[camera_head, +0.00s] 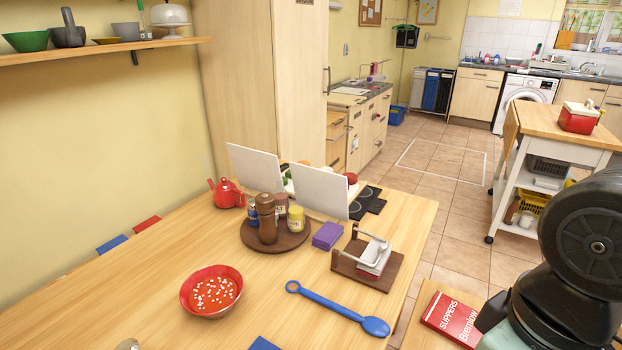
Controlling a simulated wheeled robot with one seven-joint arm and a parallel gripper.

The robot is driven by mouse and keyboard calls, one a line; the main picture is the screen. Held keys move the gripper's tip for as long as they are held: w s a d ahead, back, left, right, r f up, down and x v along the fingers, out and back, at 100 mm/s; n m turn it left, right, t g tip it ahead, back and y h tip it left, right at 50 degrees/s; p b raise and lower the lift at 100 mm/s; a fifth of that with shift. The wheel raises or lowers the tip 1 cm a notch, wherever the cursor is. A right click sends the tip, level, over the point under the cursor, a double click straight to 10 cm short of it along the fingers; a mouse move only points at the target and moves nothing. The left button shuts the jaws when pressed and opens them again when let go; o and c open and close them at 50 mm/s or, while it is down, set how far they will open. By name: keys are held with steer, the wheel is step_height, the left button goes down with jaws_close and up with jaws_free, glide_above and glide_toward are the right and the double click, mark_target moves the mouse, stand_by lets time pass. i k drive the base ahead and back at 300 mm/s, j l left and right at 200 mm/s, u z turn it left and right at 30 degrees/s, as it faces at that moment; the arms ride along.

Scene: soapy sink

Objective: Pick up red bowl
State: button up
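The red bowl (187,298) stands upright on the wooden table (130,270), left of the picture's middle and towards the front. Its inside is orange-red and holds several small white bits. Nothing covers the bowl. A black part of my arm shows at the lower right, well apart from the bowl. My gripper is not in view.
A blue spoon (340,309) lies right of the bowl. Behind are a round tray (276,247) with jars, a red teapot (227,194), a purple block (327,235) and a wooden holder (366,266). A red book (453,318) lies at lower right.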

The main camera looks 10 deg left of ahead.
mark_target(210, 293)
steer(key=u, duration=1.3)
steer(key=i+l+u, duration=0.2)
steer(key=l, duration=0.25)
steer(key=l+u, duration=0.25)
steer(key=l, duration=0.2)
steer(key=i+l+u, duration=0.2)
steer(key=l, duration=0.25)
steer(key=k, duration=0.1)
